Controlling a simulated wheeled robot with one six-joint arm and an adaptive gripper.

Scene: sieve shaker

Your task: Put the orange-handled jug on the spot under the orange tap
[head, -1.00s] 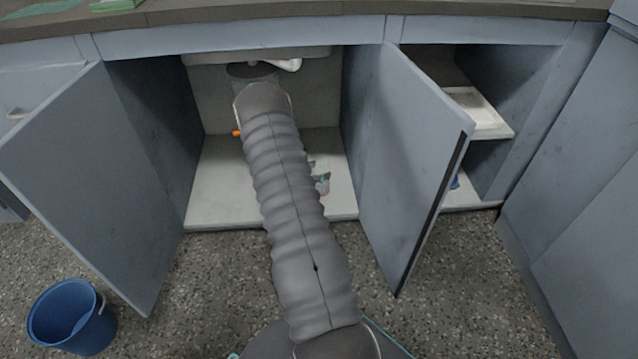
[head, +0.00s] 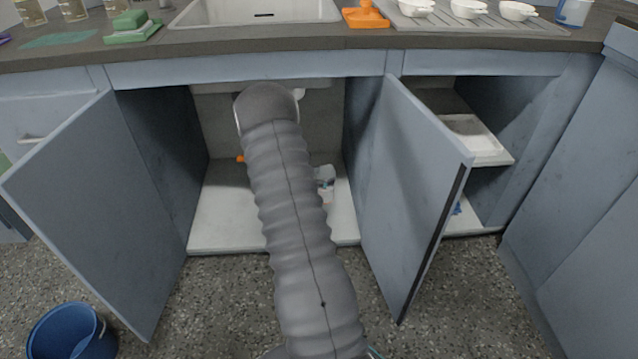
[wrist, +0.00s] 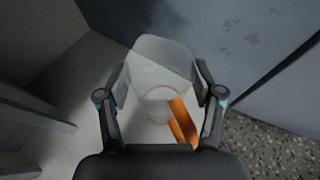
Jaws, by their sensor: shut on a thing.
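The clear jug with an orange handle (wrist: 183,122) is between the fingers of my gripper (wrist: 160,88) in the wrist view. The fingers are shut on its sides, and the handle points toward the lower right. In the head view my arm reaches into the open cabinet under the sink and hides most of my gripper. A small pale and teal patch beside the arm looks like part of the gripper or jug. A small orange thing (head: 240,159) shows left of the arm at the back; I cannot tell whether it is the orange tap. The spot is not visible.
Open cabinet doors stand left (head: 85,215) and right (head: 415,195) of the opening. The white cabinet floor (head: 225,215) is clear left of my arm. A blue bucket (head: 68,335) stands on the floor at lower left. A sink (head: 255,12) is above.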

